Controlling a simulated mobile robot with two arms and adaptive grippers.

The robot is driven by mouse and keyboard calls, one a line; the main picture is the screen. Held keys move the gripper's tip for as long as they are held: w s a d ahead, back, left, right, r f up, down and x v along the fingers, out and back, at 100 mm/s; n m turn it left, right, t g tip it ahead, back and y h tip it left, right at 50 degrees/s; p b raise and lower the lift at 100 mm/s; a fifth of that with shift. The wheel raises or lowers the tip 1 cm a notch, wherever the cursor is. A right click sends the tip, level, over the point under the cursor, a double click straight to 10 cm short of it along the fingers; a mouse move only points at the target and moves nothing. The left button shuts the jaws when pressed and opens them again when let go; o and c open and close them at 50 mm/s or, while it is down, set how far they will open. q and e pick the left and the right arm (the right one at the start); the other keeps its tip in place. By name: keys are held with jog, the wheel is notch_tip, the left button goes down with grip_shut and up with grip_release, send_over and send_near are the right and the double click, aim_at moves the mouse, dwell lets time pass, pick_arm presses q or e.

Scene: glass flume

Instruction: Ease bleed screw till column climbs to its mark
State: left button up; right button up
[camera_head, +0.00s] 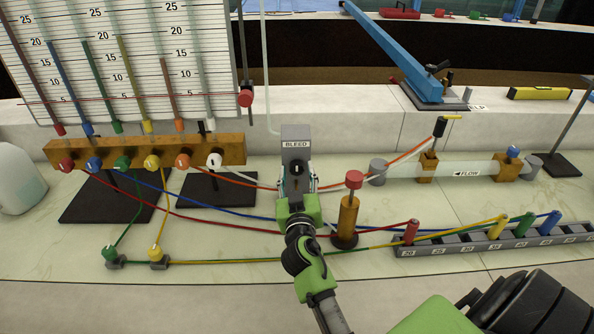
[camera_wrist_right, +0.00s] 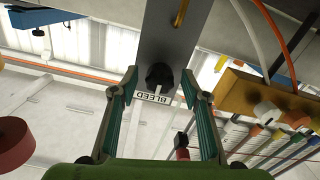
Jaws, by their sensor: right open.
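The bleed block (camera_head: 296,134) is a grey upright post labelled BLEED, with a black screw knob (camera_head: 296,169) on its front. In the wrist view the knob (camera_wrist_right: 160,76) lies between the fingertips. My right gripper (camera_head: 297,182) is open, its fingers on either side of the knob with gaps visible. I cannot tell the exact depth between fingertips and knob. The gauge board (camera_head: 140,62) at upper left carries several coloured columns, including a white one (camera_head: 201,85). A thin red line crosses it low down, ending at a red slider (camera_head: 246,98). My left gripper is not in view.
A brass post with a red cap (camera_head: 353,180) stands close right of my right gripper. A wooden manifold (camera_head: 128,151) with coloured knobs is at left. Coloured tubes cross the bench to a numbered rack (camera_head: 470,242). The glass flume (camera_head: 462,168) is at right.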

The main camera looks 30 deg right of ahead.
jog(key=c, duration=1.1)
jog(key=shift+o, duration=0.2)
jog(key=shift+r+n+b, duration=0.1)
jog(key=shift+n+b, duration=0.2)
jog(key=shift+n, duration=1.6)
jog(key=o, duration=1.1)
jog(key=shift+c, duration=0.2)
notch_tip(320, 180, up, 10)
jog(key=shift+f, duration=0.1)
